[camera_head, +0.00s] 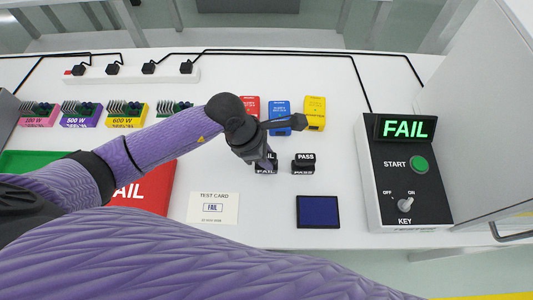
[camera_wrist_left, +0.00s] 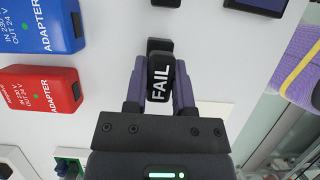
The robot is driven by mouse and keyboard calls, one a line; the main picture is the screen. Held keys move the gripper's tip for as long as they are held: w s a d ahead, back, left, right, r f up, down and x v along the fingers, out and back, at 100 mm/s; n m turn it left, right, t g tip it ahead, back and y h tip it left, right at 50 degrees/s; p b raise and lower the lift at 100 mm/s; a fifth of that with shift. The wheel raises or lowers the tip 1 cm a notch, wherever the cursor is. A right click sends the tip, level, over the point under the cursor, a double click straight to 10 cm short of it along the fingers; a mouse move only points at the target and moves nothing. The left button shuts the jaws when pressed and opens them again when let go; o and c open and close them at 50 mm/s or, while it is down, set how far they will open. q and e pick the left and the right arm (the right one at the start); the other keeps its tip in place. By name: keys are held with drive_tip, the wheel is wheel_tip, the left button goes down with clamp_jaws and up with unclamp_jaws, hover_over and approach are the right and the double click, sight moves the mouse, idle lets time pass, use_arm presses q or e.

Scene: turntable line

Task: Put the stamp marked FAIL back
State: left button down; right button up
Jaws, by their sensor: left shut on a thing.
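The black stamp marked FAIL (camera_head: 266,169) is at the middle of the white table, left of the stamp marked PASS (camera_head: 303,163). My left gripper (camera_head: 264,160) reaches down onto it. In the left wrist view, the fingers of my left gripper (camera_wrist_left: 160,90) are shut on the FAIL stamp (camera_wrist_left: 160,77), one on each side, with its white lettering facing the camera. A black block (camera_wrist_left: 159,45) shows just beyond the stamp. Whether the stamp touches the table or a holder is hidden. My right gripper is not in view.
A dark blue pad (camera_head: 318,212) and a test card (camera_head: 213,208) lie in front. Red, blue (camera_head: 280,114) and yellow (camera_head: 315,112) adapters stand behind. A tester (camera_head: 408,175) showing FAIL is at right. A red FAIL tray (camera_head: 150,188) is at left.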

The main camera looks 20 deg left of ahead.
use_arm(q)
drive_tip(key=shift+c, duration=2.2)
unclamp_jaws()
drive_tip(key=shift+f, duration=0.1)
drive_tip(key=p+v, duration=0.3)
drive_tip(key=v, duration=0.9)
